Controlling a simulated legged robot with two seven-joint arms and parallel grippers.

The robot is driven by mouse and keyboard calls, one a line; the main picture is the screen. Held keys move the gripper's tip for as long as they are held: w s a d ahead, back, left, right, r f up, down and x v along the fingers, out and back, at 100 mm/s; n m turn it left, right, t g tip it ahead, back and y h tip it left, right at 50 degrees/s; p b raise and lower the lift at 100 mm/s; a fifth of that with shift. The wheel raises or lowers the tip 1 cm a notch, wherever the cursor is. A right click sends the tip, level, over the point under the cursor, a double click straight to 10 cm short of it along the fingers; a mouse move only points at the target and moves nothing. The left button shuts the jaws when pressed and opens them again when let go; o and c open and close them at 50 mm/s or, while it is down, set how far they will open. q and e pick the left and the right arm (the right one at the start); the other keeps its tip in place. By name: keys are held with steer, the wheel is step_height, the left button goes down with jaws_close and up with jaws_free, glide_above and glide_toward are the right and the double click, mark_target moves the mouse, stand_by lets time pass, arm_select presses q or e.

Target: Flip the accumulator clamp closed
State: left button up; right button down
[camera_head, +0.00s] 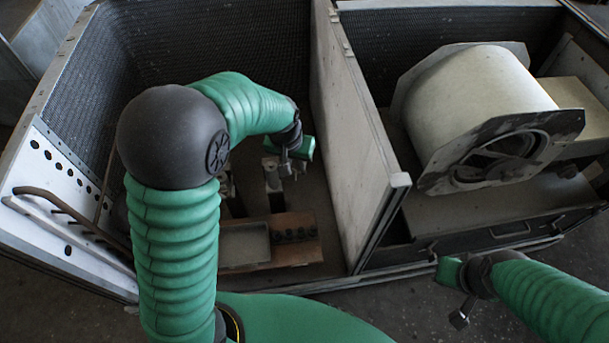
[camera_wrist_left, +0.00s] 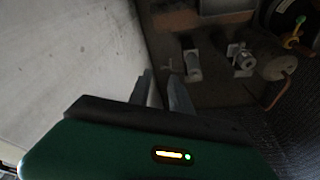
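My left gripper (camera_head: 285,165) reaches down into the left bay of the housing. In the left wrist view its two grey fingers (camera_wrist_left: 164,92) stand a little apart with nothing seen between them. Small metal fittings (camera_wrist_left: 192,66) and (camera_wrist_left: 241,60) stand on the bay floor beyond the fingers, apart from them. A dark round part with a yellow and green piece (camera_wrist_left: 295,36) shows at the upper right there. I cannot tell which part is the accumulator clamp, or how it stands. My right gripper (camera_head: 460,314) hangs outside the housing at the lower right; its fingers are too small to judge.
A pale divider wall (camera_head: 352,135) stands close to the right of my left gripper. A blower drum (camera_head: 475,105) fills the right bay. A brown block with a tray (camera_head: 290,240) lies at the near side of the left bay. A bent pipe (camera_head: 75,222) runs along the left panel.

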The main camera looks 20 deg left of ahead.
arm_select(q)
steer(key=shift+t, duration=0.4)
steer(key=w+a+f+b, duration=0.1)
steer(key=w+f+b, duration=0.2)
steer(key=w+f, duration=0.1)
steer(key=w+a+f+b, duration=0.1)
steer(key=w+f+b, duration=0.2)
steer(key=w+f, duration=0.2)
steer(key=w+a+f+b, duration=0.2)
steer(key=w+f+b, duration=0.1)
steer(key=w+f, duration=0.2)
steer(key=shift+w+f, duration=0.2)
steer(key=shift+w, duration=0.8)
jaws_close()
step_height(320, 180, down, 10)
steer(key=b, duration=0.4)
steer(key=shift+s, duration=0.15)
